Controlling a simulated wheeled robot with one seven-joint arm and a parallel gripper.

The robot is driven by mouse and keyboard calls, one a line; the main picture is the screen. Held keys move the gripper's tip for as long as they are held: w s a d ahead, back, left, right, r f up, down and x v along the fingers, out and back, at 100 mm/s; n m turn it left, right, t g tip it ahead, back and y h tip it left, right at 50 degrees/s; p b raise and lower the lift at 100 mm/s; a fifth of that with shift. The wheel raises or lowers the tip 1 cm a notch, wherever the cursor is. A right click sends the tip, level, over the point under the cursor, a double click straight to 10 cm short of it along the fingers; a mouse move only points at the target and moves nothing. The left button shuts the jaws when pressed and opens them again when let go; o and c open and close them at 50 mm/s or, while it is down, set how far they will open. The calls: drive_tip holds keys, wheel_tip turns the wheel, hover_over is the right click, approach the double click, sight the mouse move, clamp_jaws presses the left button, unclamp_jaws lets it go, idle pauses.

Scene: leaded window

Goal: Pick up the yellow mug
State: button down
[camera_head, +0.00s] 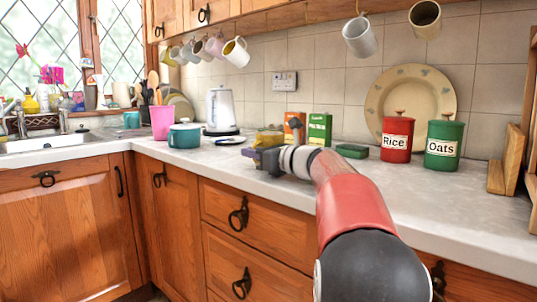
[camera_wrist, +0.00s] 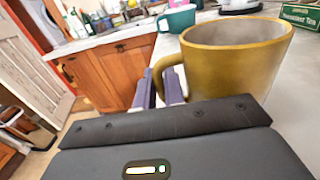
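The yellow mug (camera_wrist: 235,68) is mustard-coloured and upright, large at the right of the wrist view, with its handle pointing left. My gripper (camera_wrist: 160,85) has its two purple-grey fingers close together, one on each side of the handle, with the handle filling the narrow gap. In the head view my gripper (camera_head: 262,157) is low over the counter, and the mug (camera_head: 269,140) shows just behind it, partly hidden. The mug's base is hidden, so I cannot tell whether it touches the counter.
Orange (camera_head: 294,127) and green (camera_head: 319,129) boxes stand behind the mug. Red (camera_head: 397,139) and green (camera_head: 443,145) canisters stand at right. A teal mug (camera_head: 184,136), pink cup (camera_head: 162,121) and kettle (camera_head: 221,108) are at left. Mugs hang above. The counter's front edge is near.

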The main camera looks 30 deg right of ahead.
drive_tip(key=shift+r, duration=0.2)
idle(0.3)
wheel_tip(320, 180, up, 20)
drive_tip(key=p, duration=0.5)
drive_tip(key=shift+f, duration=0.25)
idle(0.4)
drive_tip(key=shift+r, duration=0.1)
idle(2.1)
